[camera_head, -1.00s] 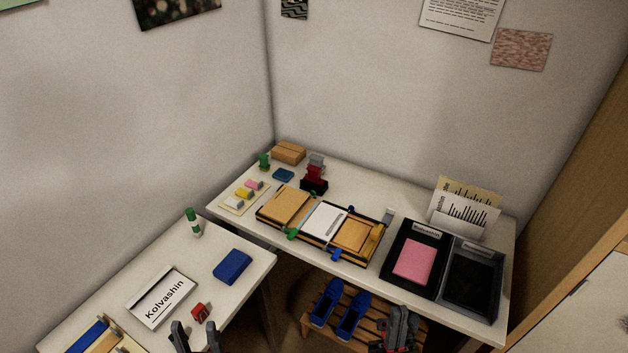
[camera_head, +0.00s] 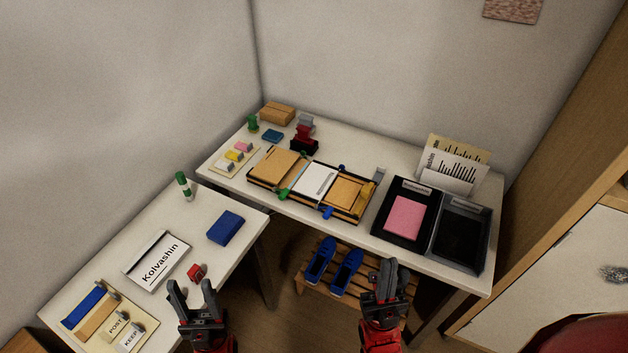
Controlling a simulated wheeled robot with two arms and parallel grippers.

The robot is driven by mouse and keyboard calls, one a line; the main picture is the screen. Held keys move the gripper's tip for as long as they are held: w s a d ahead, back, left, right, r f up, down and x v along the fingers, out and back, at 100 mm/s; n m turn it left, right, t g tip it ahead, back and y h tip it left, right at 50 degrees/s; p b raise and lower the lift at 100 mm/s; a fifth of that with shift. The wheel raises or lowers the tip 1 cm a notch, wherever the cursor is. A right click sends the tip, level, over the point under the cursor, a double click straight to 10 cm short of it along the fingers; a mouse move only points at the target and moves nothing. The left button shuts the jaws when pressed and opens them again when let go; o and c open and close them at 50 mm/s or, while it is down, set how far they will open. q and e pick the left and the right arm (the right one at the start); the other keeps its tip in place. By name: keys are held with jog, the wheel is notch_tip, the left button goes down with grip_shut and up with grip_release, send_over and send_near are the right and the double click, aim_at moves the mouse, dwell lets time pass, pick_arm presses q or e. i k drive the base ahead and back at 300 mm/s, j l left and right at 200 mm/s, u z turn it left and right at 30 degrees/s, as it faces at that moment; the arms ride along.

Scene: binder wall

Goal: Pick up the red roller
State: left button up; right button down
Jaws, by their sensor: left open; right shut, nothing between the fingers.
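A small red piece (camera_head: 196,271) with a pale mark lies on the near left table, right of the Kolvashin name card. A dark red item (camera_head: 304,133) on a black base stands at the back of the far table. Both are small in view, and I cannot tell for sure which is the roller. My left gripper (camera_head: 192,290) is open and empty, its fingertips just in front of the small red piece in the picture. My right gripper (camera_head: 383,280) is shut and empty, in front of the far table, right of the blue shoes.
The name card (camera_head: 160,262), a blue block (camera_head: 225,227) and a green-and-white stick (camera_head: 184,186) are on the left table (camera_head: 205,205). Blue shoes (camera_head: 346,270) rest on a wooden rack below.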

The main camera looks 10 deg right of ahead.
aim_at(304, 136)
jog(key=i+j, duration=0.15)
jog(key=i, duration=0.5)
jog(key=i+j, duration=0.15)
jog(key=i, duration=0.55)
